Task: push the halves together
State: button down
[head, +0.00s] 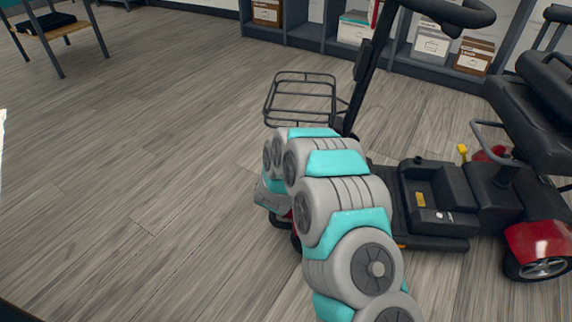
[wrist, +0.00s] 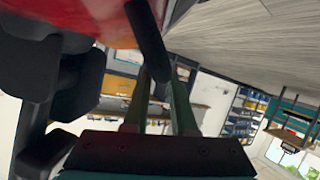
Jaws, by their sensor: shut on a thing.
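The scooter's front half (head: 372,75) has a dark steering post, a wire basket (head: 302,92) and a low black deck. The rear half (head: 540,238) has red side covers, a black seat (head: 540,105) and a wheel at the right. The deck and the rear body stand close together; I cannot tell whether they touch. My arm reaches to the front of the front half and hides its lower part and my gripper in the head view. In the wrist view my gripper (wrist: 162,78) is shut on a dark bar (wrist: 147,35) beside a red panel.
Dark shelves with boxes (head: 430,45) stand along the back wall. A stool or small table (head: 50,35) stands at the far left. Another dark scooter part shows at the right edge. The wooden floor (head: 130,180) to the left is clear.

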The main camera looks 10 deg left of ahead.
jog(key=shift+d, duration=0.2)
jog(key=c, duration=0.7)
grip_release()
jog(key=shift+d, duration=0.1)
jog(key=shift+s+r, duration=0.2)
jog(key=shift+s, duration=0.3)
jog(key=v, duration=0.6)
jog(key=shift+s+r, duration=0.15)
jog(key=shift+s, duration=0.1)
jog(key=shift+p, duration=0.3)
